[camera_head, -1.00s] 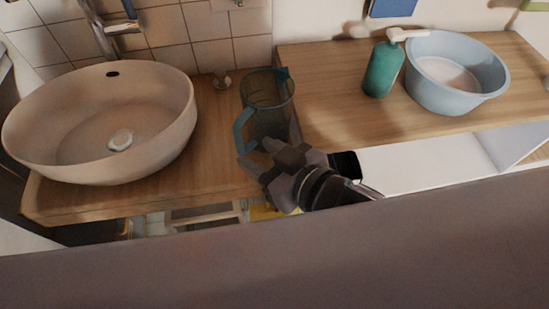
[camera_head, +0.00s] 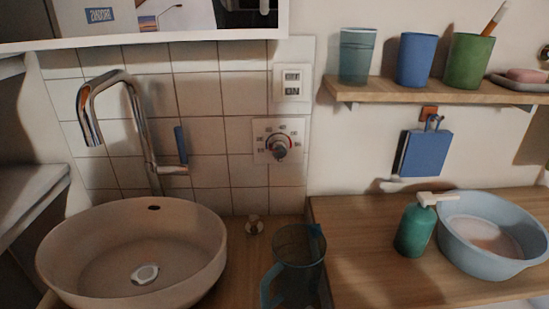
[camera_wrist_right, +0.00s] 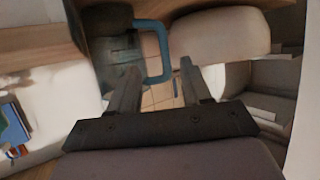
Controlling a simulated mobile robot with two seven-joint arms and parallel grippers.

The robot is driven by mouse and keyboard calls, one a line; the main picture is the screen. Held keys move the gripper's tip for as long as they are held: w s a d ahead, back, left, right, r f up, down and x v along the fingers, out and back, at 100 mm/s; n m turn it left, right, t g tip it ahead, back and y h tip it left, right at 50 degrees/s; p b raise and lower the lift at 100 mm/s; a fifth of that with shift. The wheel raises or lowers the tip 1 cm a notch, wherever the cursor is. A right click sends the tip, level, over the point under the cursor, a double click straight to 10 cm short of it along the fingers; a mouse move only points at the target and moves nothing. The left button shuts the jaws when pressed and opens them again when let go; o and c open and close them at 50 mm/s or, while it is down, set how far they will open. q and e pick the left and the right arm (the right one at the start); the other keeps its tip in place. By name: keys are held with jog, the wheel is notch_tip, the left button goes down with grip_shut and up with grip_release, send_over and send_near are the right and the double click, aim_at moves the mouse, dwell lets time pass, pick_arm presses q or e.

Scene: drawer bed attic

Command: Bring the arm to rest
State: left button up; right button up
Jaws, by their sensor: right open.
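In the head view the same pitcher (camera_head: 302,255) stands upright on the wooden counter between the basin and the raised counter part. Neither of my arms shows in the head view, and my left gripper is not seen.
The head view shows a round basin (camera_head: 205,255), a chrome faucet (camera_head: 140,120), a green soap bottle (camera_head: 413,232) and a light blue tub (camera_head: 470,265). A wall shelf (camera_head: 400,93) holds several cups. The wooden counter (camera_head: 355,240) is clear left of the soap bottle.

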jog(key=s+d+f+m+g+h, duration=0.2)
jog(key=s+d+f+g+h, duration=0.3)
jog(key=d, duration=0.4)
jog(key=s+d+f+m+g+h, duration=0.2)
jog(key=s+d+f+m+g, duration=0.1)
jog(key=s+d+f, duration=0.45)
jog(key=w+a+f+t+y+p, duration=0.1)
jog(key=w+f+t+y+p, duration=0.1)
jog(key=w+f+t+p, duration=0.2)
jog(key=w+t+p, duration=0.1)
jog(key=w+t, duration=0.2)
jog(key=w, duration=0.1)
jog(key=shift+w+a+n+p, duration=0.15)
jog(key=shift+a+n+p, duration=0.15)
jog(key=shift+a+n, duration=0.1)
jog(key=shift+c, duration=0.5)
jog(key=shift+r, duration=0.1)
